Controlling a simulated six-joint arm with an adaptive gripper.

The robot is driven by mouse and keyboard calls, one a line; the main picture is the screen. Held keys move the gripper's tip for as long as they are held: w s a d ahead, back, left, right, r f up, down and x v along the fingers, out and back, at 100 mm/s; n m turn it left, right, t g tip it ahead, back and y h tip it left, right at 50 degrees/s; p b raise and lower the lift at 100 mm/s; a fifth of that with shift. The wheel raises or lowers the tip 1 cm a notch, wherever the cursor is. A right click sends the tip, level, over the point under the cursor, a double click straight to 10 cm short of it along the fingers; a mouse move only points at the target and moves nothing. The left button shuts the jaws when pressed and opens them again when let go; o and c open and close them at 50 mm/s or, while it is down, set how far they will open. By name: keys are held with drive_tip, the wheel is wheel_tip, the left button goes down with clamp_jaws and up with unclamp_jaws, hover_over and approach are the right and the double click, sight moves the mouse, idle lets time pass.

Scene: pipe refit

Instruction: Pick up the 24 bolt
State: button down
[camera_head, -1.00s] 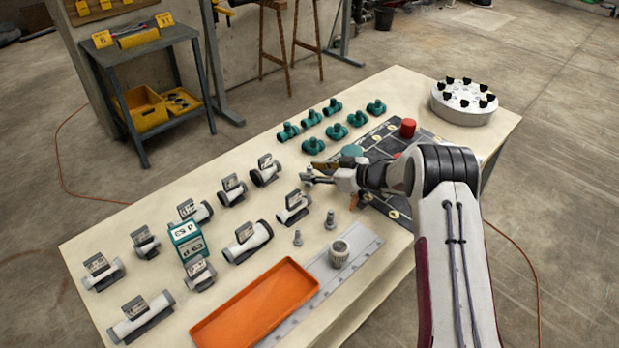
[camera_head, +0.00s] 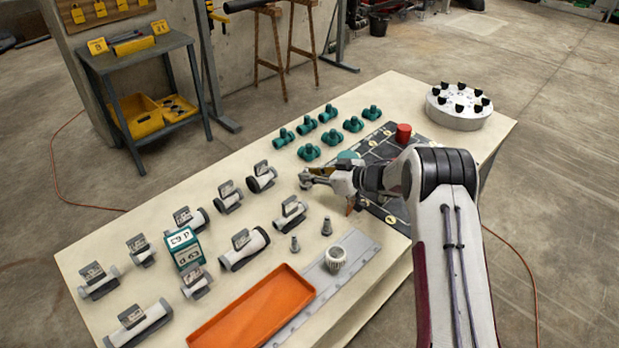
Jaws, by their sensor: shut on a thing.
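My gripper (camera_head: 308,178) is over the middle of the table, reaching in from the right. It is shut on a small grey thing, perhaps a bolt, too small and partly covered to tell. Two grey bolts stand upright on the bare table below the gripper, apart from it: a front bolt (camera_head: 295,244) and a slightly taller back bolt (camera_head: 327,227). No size mark on either can be read.
Several pipe pieces with label plates stand to the left, the closest a white piece (camera_head: 290,214). Teal fittings (camera_head: 309,152) stand behind; a dark mat (camera_head: 376,151) lies under my arm.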

sight(310, 185)
wheel_tip(310, 185, up, 9)
idle(0.5)
